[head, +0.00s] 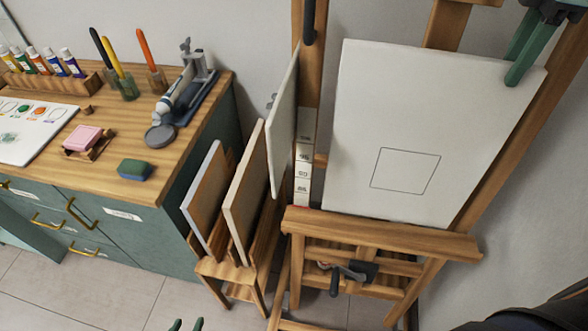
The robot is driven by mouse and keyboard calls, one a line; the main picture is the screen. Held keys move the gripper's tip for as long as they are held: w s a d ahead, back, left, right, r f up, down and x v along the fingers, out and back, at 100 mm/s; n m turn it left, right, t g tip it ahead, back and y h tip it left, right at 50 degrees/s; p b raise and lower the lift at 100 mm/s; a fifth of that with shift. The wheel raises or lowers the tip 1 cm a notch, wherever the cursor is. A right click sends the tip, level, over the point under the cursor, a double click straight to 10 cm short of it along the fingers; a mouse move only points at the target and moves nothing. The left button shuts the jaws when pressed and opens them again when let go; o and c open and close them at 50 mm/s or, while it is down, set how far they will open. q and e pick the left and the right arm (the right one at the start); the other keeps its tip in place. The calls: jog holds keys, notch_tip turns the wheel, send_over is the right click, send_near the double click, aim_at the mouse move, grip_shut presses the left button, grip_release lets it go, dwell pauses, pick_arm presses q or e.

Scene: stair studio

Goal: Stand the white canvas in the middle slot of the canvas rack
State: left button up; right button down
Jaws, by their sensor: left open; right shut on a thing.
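The white canvas (400,120), with a thin square outline drawn on it, stands on the easel's ledge (380,232), leaning back slightly. My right gripper (518,70), with green fingers, is shut on its upper right corner. The wooden canvas rack (228,272) stands low between cabinet and easel. The slot bottoms are mostly hidden. My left gripper (187,325) is open and empty at the bottom edge; only its fingertips show.
A white panel (283,130) stands edge-on left of the easel post, above the rack; its support is unclear. The easel crank (345,272) juts forward below the ledge. The cabinet (110,225) carries paints, brushes and a sponge. Floor at lower left is clear.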

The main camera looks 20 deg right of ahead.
jog(key=shift+s+r, duration=0.15)
jog(key=shift+r, duration=0.25)
jog(key=shift+a, duration=0.1)
jog(key=s+a+r+b, duration=0.2)
jog(key=s+a+b, duration=0.1)
jog(key=s, duration=0.3)
jog(key=shift+s+a, duration=0.35)
jog(key=shift+a, duration=0.2)
dwell(0.4)
dwell(0.4)
